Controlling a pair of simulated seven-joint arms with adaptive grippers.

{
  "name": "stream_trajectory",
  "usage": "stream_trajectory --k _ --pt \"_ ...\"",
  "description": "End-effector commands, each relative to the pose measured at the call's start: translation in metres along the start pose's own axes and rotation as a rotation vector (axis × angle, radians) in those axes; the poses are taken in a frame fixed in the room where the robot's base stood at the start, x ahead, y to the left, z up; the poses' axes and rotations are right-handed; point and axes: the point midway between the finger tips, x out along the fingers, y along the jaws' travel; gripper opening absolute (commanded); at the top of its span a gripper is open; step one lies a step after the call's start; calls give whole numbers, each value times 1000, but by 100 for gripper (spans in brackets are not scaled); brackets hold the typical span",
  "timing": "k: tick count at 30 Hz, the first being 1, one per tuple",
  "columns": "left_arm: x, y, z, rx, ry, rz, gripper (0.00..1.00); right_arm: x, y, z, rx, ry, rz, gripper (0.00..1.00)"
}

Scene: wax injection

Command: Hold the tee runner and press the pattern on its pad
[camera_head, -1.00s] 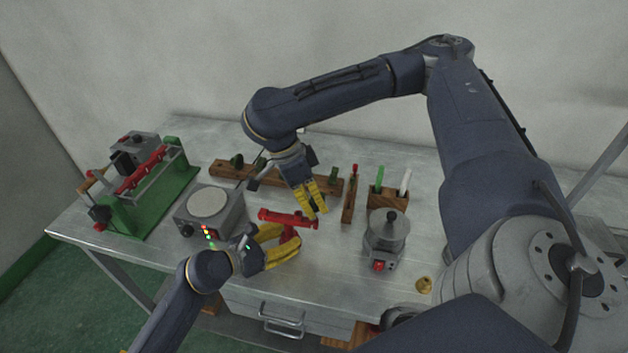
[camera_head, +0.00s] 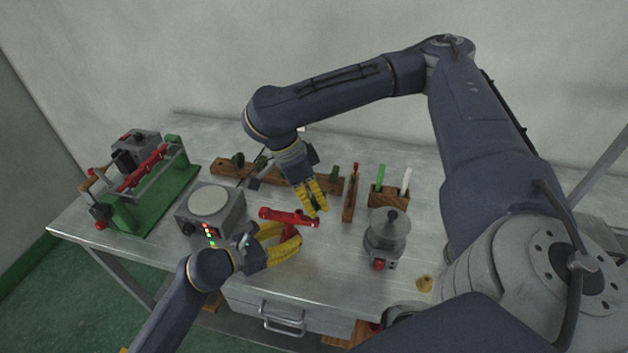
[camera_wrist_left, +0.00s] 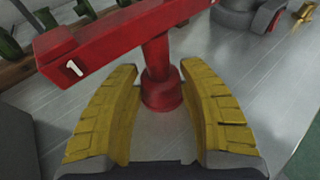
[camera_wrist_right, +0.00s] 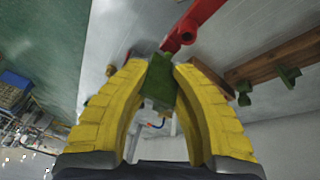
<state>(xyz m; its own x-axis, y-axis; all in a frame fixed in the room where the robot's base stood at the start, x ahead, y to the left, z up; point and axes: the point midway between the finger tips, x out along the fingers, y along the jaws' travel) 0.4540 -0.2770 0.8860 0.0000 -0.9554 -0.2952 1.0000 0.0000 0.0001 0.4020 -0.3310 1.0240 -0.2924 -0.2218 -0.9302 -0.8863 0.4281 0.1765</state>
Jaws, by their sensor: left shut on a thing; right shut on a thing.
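The red tee runner (camera_head: 274,213) stands upright on the metal bench; its crossbar, marked "1", and its stem (camera_wrist_left: 157,68) show in the left wrist view. My left gripper (camera_head: 292,238) has its yellow fingers on both sides of the stem, shut on it below the crossbar. My right gripper (camera_head: 320,211) is above and just behind the crossbar's right part. In the right wrist view it is shut on a small green pattern (camera_wrist_right: 158,82). The crossbar's end (camera_wrist_right: 184,36) is close to the pattern; I cannot tell whether they touch. The pad is not clearly visible.
A wooden rack (camera_head: 222,170) with green pieces lies behind. A grey box with a round plate (camera_head: 208,202) stands left, beyond it a green-based fixture (camera_head: 165,195). A grey pot (camera_head: 386,238) and a wooden block with green and white sticks (camera_head: 388,199) stand right.

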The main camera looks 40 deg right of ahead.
Motion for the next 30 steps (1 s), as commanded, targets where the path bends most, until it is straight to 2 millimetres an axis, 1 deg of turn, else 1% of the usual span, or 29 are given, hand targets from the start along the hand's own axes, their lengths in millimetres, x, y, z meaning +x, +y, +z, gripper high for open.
stream_trajectory --k 30 --pt "0 0 -2 -1 2 -1 27 7 -2 3 0 0 0 0"
